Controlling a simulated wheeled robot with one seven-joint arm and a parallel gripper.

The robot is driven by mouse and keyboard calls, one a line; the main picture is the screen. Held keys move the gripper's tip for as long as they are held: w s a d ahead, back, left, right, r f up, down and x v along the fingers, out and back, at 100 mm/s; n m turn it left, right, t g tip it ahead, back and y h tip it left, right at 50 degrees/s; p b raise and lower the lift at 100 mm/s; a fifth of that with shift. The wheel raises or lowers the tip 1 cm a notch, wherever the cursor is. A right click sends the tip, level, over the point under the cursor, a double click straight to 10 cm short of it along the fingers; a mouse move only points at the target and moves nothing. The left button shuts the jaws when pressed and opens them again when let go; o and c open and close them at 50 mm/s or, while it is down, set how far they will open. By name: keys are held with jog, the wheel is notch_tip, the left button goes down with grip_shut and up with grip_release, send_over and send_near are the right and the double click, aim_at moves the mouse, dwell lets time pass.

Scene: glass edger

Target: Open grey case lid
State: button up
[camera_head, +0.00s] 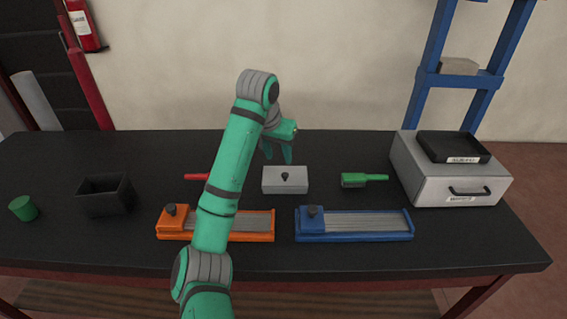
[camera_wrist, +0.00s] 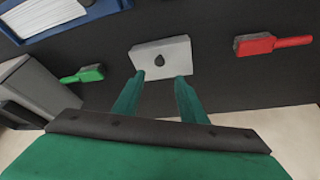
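The grey case (camera_head: 285,187) stands on the black table, behind the gap between the orange and blue fixtures. Its lid looks shut, with a small dark knob (camera_head: 286,176) on it. In the wrist view the case (camera_wrist: 175,52) lies just beyond my fingertips, with the knob (camera_wrist: 159,60) near its middle. My gripper (camera_head: 277,154) is above and behind the case in the head view. Its two green fingers are apart with nothing between them, also in the wrist view (camera_wrist: 155,80). I cannot tell the exact height of the fingertips above the case.
A green-handled tool (camera_head: 362,180) lies right of the case, a red one (camera_head: 197,177) left. Orange (camera_head: 172,228) and blue (camera_head: 354,236) fixtures stand in front. A grey drawer box (camera_head: 430,180) carries a black tray (camera_head: 452,146). A black bin (camera_head: 105,197) and green cylinder (camera_head: 23,208) are left.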

aim_at(286, 174)
jog(key=x, duration=1)
jog(key=shift+w+d+f, duration=0.15)
jog(key=shift+w+f, duration=0.1)
jog(key=shift+f, duration=0.05)
grip_shut()
